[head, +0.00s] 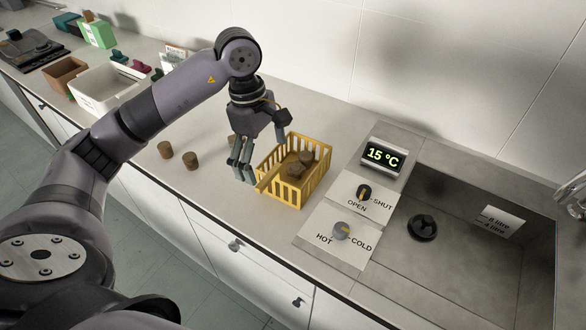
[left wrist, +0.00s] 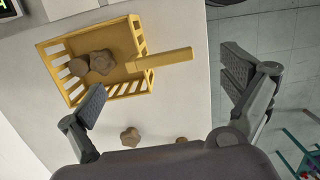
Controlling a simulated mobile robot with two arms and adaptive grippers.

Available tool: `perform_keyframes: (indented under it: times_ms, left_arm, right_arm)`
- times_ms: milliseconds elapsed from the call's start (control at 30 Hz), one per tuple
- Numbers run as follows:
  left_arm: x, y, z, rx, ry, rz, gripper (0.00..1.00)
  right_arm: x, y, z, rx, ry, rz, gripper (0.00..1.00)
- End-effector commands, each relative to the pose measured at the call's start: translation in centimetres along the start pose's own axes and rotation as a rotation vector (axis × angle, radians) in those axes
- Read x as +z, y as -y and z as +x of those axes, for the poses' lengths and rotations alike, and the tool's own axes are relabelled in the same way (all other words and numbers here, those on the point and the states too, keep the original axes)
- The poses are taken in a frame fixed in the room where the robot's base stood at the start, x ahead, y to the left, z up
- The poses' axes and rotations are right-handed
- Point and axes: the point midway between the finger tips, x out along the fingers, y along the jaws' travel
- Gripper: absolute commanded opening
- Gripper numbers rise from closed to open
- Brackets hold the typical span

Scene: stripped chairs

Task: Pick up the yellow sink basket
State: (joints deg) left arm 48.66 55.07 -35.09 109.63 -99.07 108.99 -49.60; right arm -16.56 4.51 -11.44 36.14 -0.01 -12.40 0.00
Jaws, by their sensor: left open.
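The yellow sink basket (head: 311,190) stands on the counter left of the sink in the head view. It has slatted sides and holds a few brown lumpy pieces (head: 302,161). In the left wrist view the basket (left wrist: 110,85) shows at the upper left, with its flat yellow handle (left wrist: 165,58) sticking out toward the right. My left gripper (head: 243,174) is open, pointing down at the basket's left side. In the left wrist view its fingers (left wrist: 165,88) are spread wide, with the handle end between them and nothing gripped. My right gripper is not in view.
Loose brown pieces (head: 190,160) lie on the counter left of the basket. A sink (head: 470,250) with a black plug (head: 422,228), a temperature display (head: 382,157) and knob panels (head: 340,232) are to the right. A white tub (head: 100,92) stands further left.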

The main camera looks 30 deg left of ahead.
Motion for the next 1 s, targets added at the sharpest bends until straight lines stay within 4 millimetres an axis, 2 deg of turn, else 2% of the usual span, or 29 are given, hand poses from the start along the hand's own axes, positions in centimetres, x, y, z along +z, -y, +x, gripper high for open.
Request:
perform_keyframes:
  times_ms: [100,267,433,600,867,1000]
  left_arm:
    - [0.0,0.0,0.8,-0.001,0.001,0.001,0.97]
    - [0.0,0.0,1.7,-0.003,0.002,0.001,0.97]
    - [-0.4,0.0,3.8,-0.006,0.002,-0.001,0.97]
    - [-0.4,-0.1,5.9,-0.003,0.002,0.001,0.97]
    - [-0.4,-0.2,6.3,0.001,0.001,0.002,0.97]
    - [-0.4,-0.2,6.3,0.001,0.001,0.001,0.89]
  right_arm:
    - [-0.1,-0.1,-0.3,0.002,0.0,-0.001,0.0]
    - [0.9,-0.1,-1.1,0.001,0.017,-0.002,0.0]
    - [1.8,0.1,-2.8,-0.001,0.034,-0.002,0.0]
    - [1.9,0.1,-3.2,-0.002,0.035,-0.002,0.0]
    - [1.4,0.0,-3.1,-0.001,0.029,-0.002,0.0]
    - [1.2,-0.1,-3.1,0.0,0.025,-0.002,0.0]
